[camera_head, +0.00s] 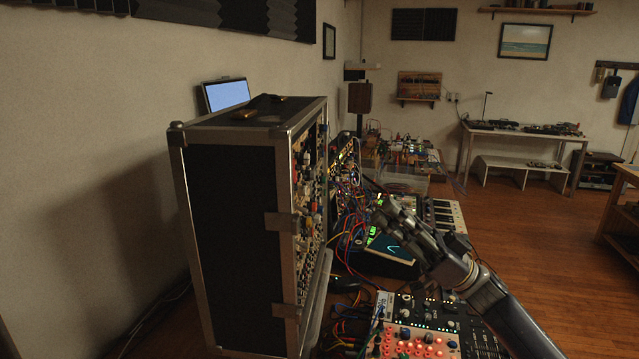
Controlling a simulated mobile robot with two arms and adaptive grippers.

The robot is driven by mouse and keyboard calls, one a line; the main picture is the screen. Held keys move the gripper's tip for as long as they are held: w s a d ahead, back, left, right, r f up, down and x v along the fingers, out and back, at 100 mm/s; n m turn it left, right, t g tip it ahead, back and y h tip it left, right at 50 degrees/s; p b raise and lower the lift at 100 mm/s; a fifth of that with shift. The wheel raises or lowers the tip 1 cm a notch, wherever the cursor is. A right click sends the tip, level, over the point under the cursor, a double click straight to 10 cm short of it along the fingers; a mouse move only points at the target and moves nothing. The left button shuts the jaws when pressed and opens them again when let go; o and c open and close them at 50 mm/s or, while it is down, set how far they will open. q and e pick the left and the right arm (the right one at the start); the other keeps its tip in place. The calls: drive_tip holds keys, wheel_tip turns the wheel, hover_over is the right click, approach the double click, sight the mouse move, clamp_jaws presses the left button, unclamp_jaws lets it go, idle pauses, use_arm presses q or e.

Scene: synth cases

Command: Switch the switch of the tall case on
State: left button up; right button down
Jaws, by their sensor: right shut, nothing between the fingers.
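The tall case (232,220) stands upright on the left, black with metal edges. Its front panel (310,190), full of knobs and cables, faces right and shows only at a steep slant. I cannot make out its switch from here. My right gripper (376,213) comes in from the lower right, shut and empty. In the picture it is to the right of the front panel, apart from it, over the cabled gear. My left gripper is not in view.
A mixer with lit buttons (410,335) lies below my right arm. Loose cables hang by the panel. A laptop screen (227,94) shows behind the case. Wooden floor (540,240) is free at right.

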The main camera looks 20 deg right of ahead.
drive_tip(key=p, duration=0.4)
approach(293, 162)
wheel_tip(293, 162, up, 3)
drive_tip(key=d, duration=0.1)
drive_tip(key=a, duration=0.1)
drive_tip(key=w+a, duration=0.1)
drive_tip(key=a+p, duration=0.1)
drive_tip(key=a, duration=0.1)
drive_tip(key=shift+w+f, duration=0.1)
drive_tip(key=shift+w, duration=0.3)
drive_tip(key=shift+f, duration=0.1)
